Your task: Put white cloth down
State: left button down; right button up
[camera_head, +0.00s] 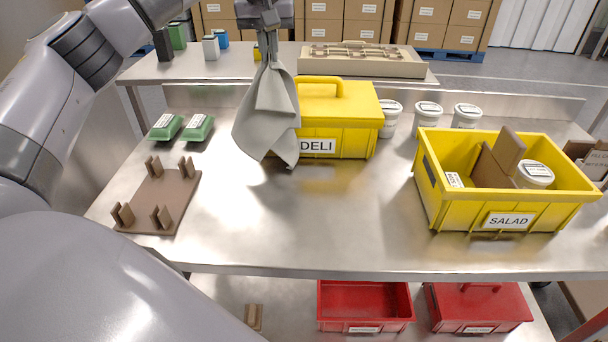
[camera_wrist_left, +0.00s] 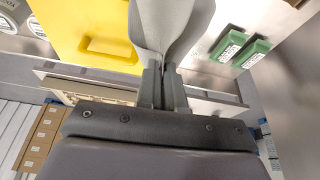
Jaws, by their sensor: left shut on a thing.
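The white cloth (camera_head: 267,113), greyish in this light, hangs in folds from my left gripper (camera_head: 266,47) in the head view. My left gripper is shut on the top of the cloth. The cloth hangs in front of the left part of the yellow DELI box (camera_head: 345,128) and hides it there; I cannot tell whether its lower tip touches the table. In the left wrist view the cloth (camera_wrist_left: 170,25) spreads out beyond the fingers (camera_wrist_left: 165,80). My right gripper is not in view.
The steel table (camera_head: 290,220) is clear in its front middle. A brown pronged rack (camera_head: 158,203) and green packs (camera_head: 197,128) are left. An open yellow SALAD bin (camera_head: 440,200) is right, with white tubs (camera_head: 428,117) behind. Red bins (camera_head: 365,300) are below.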

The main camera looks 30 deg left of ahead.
pick_arm(q)
jog(key=s+d+f, duration=0.5)
jog(key=d+f, duration=0.2)
jog(key=d, duration=0.1)
jog(key=s+d+f, duration=0.5)
jog(key=d+f, duration=0.3)
jog(key=d, duration=0.1)
jog(key=s+d+f, duration=0.5)
jog(key=d+f, duration=0.3)
jog(key=shift+d+f, duration=0.1)
jog(key=shift+d, duration=0.3)
jog(key=c, duration=0.9)
grip_release()
